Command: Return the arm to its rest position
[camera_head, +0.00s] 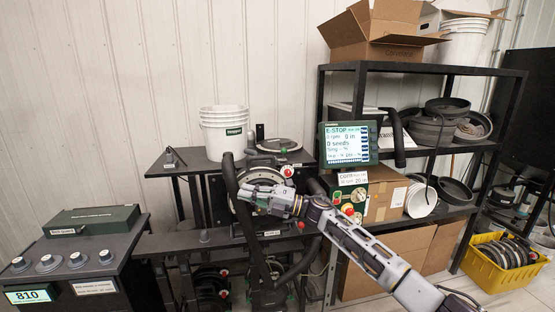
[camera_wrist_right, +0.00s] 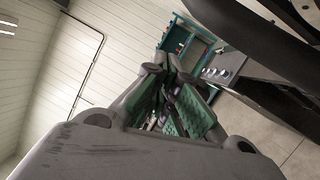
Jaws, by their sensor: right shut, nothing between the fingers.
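My right arm comes in from the lower right in the head view and reaches toward the seed meter. My right gripper (camera_head: 250,195) is shut and empty, in front of the seed meter's round disc (camera_head: 262,178). I cannot tell whether it touches the meter. In the right wrist view the green-padded fingers of the right gripper (camera_wrist_right: 178,85) are close together with nothing held. My left gripper is not in view.
A display (camera_head: 347,144) reading E-STOP stands above a control box with red buttons (camera_head: 352,197). A white bucket stack (camera_head: 225,132) sits on the black bench. A black shelf (camera_head: 440,68) holds boxes and pans. A yellow crate (camera_head: 490,278) stands at right. A scale (camera_head: 30,296) reads 810.

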